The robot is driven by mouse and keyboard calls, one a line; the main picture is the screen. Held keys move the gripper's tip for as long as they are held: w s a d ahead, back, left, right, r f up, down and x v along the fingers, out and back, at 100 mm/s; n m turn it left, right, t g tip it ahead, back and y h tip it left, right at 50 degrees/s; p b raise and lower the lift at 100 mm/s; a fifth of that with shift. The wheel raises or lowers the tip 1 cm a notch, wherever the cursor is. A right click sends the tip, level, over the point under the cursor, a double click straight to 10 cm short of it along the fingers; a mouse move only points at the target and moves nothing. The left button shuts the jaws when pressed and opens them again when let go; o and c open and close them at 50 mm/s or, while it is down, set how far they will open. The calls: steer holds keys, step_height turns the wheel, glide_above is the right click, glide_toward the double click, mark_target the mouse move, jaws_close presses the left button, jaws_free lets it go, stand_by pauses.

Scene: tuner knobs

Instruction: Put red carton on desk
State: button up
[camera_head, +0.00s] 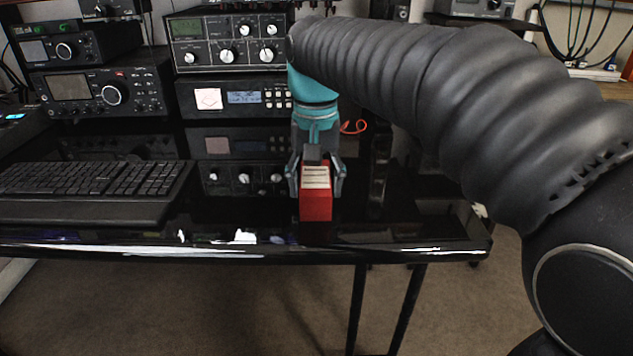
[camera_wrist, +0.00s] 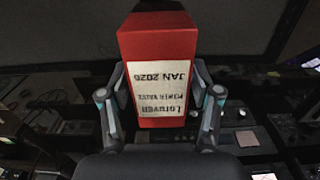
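The red carton (camera_head: 316,206) is a small upright-looking box with a white printed label, in the head view at the front right part of the glossy black desk (camera_head: 405,222). My gripper (camera_head: 317,178) is around it, with one finger on each side. In the wrist view the carton (camera_wrist: 158,45) stands between the two fingers of my gripper (camera_wrist: 160,100), which look closed against its sides.
A black keyboard (camera_head: 95,180) lies on the desk to the left. Radio units (camera_head: 232,97) and a tuner with knobs (camera_head: 228,42) stand behind the gripper. The desk's front edge (camera_head: 240,250) is close in front of the carton. The desk strip right of the carton is clear.

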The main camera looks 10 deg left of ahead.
mark_target(316, 177)
steer(key=shift+o, duration=0.3)
step_height(316, 177, up, 12)
steer(key=p, duration=0.2)
steer(key=s+d+f+m+t, duration=0.1)
steer(key=s+d+f, duration=0.15)
steer(key=d, duration=0.55)
steer(key=s+d+f+t, duration=0.2)
steer(key=d+f, duration=0.1)
steer(key=d, duration=0.6)
steer(key=s+d+f+m+t, duration=0.1)
steer(key=s+d+f+t, duration=0.1)
steer(key=s+d+f, duration=0.8)
step_height(316, 177, down, 3)
steer(key=shift+s+d+f+m+t, duration=0.15)
steer(key=shift+s+d+m+t, duration=0.15)
steer(key=shift+c, duration=0.3)
